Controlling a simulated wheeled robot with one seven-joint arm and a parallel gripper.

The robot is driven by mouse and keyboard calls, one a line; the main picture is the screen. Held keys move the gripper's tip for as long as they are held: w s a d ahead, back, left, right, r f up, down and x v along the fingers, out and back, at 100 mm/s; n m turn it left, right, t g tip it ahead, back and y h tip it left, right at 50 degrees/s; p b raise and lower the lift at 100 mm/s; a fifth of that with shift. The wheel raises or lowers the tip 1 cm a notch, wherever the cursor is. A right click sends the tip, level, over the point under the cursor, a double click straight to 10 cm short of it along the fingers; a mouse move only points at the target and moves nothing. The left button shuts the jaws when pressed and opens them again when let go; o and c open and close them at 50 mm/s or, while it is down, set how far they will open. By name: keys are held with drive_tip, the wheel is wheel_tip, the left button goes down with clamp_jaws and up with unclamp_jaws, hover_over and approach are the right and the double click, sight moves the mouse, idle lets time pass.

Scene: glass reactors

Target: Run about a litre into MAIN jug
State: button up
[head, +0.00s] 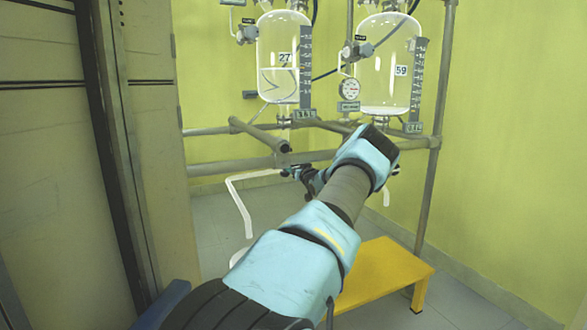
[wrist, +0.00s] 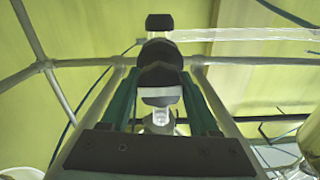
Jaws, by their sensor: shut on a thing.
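Two glass reactors hang on a pipe frame in the head view. The left one, marked 27 (head: 278,85), holds clear liquid in its lower part. The right one, marked 59 (head: 385,75), has a gauge beside it. My gripper (head: 303,172) is below the left reactor, partly hidden by my wrist. In the wrist view, my gripper (wrist: 160,85) has its teal fingers on either side of a black valve handle (wrist: 160,60) and is shut on it. A pale rim (head: 238,256) shows low behind my arm; it may be a jug, but no MAIN label is readable.
A bent clear outlet tube (head: 238,205) comes down left of my gripper. A yellow step stool (head: 385,270) stands on the floor at right. Frame rails (head: 225,166) cross behind my gripper. A grey panel (head: 150,130) stands close on the left.

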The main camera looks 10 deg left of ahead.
drive_tip(key=shift+c, duration=1.3)
drive_tip(key=shift+n, duration=0.4)
drive_tip(key=n+b, duration=0.3)
drive_tip(key=shift+f+n, duration=0.15)
drive_tip(key=shift+n, duration=0.15)
drive_tip(key=n+b, duration=0.4)
drive_tip(key=n, duration=0.2)
drive_tip(key=n+b, duration=0.5)
drive_tip(key=n, duration=0.1)
drive_tip(key=shift+f+n, duration=0.15)
drive_tip(key=shift+n, duration=0.15)
drive_tip(key=n+b, duration=0.4)
drive_tip(key=n, duration=0.1)
drive_tip(key=shift+b, duration=0.4)
